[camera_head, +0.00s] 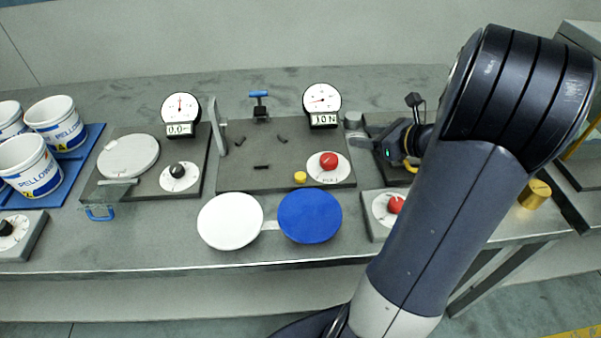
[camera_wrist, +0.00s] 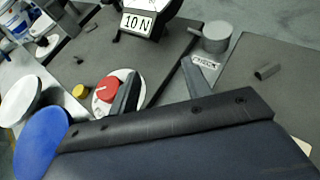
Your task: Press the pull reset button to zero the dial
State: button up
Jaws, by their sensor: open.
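The pull dial (camera_head: 321,98) is a round white gauge with a red needle, standing at the back of the middle dark plate. The sign below it reads 10 N, also in the wrist view (camera_wrist: 137,24). A small yellow button (camera_head: 300,177) sits near the plate's front edge, left of a red knob (camera_head: 328,160) on a white disc marked PULL. In the wrist view the yellow button (camera_wrist: 79,91) is left of the red knob (camera_wrist: 108,90). My gripper (camera_head: 362,142) is open and empty, at the plate's right edge, right of knob and button. One finger (camera_wrist: 158,66) partly hides the knob's disc.
A white disc (camera_head: 230,221) and a blue disc (camera_head: 310,215) lie in front of the plate. Another gauge (camera_head: 181,107) stands left. A grey cylinder (camera_wrist: 216,36) is near my gripper. White tubs (camera_head: 56,122) stand in a blue tray far left. My arm hides part of the right side.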

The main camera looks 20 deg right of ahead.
grip_shut()
dwell(1.3)
